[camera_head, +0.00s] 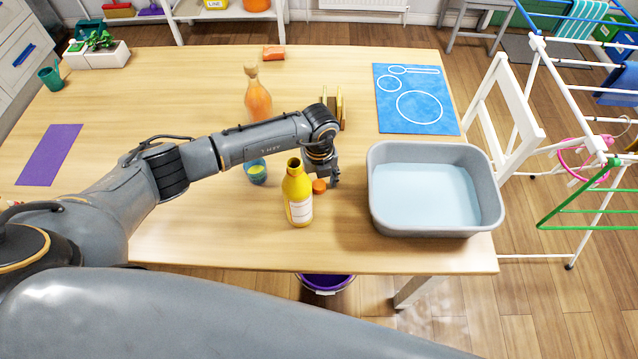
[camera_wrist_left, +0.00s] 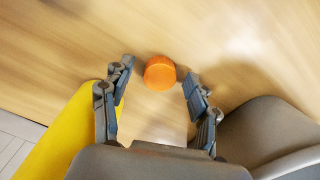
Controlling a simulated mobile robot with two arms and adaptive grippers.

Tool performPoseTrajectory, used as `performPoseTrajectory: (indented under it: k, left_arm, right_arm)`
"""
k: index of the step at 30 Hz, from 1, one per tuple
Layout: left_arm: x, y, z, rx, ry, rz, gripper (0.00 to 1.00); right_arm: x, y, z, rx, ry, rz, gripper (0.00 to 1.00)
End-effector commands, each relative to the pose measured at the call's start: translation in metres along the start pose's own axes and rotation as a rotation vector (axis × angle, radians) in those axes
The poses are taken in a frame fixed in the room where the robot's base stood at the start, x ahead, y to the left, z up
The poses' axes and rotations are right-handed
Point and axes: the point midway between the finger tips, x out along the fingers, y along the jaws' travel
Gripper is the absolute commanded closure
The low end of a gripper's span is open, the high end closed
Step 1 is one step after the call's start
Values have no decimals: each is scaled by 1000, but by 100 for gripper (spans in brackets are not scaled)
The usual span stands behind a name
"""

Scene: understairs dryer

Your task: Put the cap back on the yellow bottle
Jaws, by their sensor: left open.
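The yellow bottle (camera_head: 298,196) stands upright on the wooden table, its neck open and a white label on its front. The orange cap (camera_head: 319,186) lies on the table just right of the bottle. My left gripper (camera_head: 334,180) is low over the table beside the cap. In the left wrist view the orange cap (camera_wrist_left: 160,73) sits between and just beyond the open fingers of the left gripper (camera_wrist_left: 158,88). Part of the yellow bottle (camera_wrist_left: 62,138) fills the left of that view, close beside the left finger. My right gripper is not in view.
A grey basin of water (camera_head: 437,222) stands right of the gripper. A small cup (camera_head: 256,172) is left of the bottle. An orange bottle (camera_head: 258,100), a wooden rack (camera_head: 339,106) and a blue mat (camera_head: 416,98) are farther back. The table's front edge is close below the bottle.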

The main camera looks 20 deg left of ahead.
Motion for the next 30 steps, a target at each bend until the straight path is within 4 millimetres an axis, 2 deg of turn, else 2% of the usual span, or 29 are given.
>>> performPoseTrajectory:
  k: [5,11,12,23,26,30]
  left_arm:
    - [0,0,0,0,0,0,40]
    - [0,0,0,0,0,0,75]
    - [-1,0,0,0,0,0,77]
    - [-4,0,0,0,-1,-1,77]
    - [-14,-1,1,0,-3,-3,77]
    - [-41,-1,2,1,-4,-5,77]
  right_arm:
    - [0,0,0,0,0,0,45]
    - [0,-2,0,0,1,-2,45]
    - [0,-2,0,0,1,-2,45]
    - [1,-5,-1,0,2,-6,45]
    - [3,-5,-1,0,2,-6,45]
    - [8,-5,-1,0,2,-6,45]
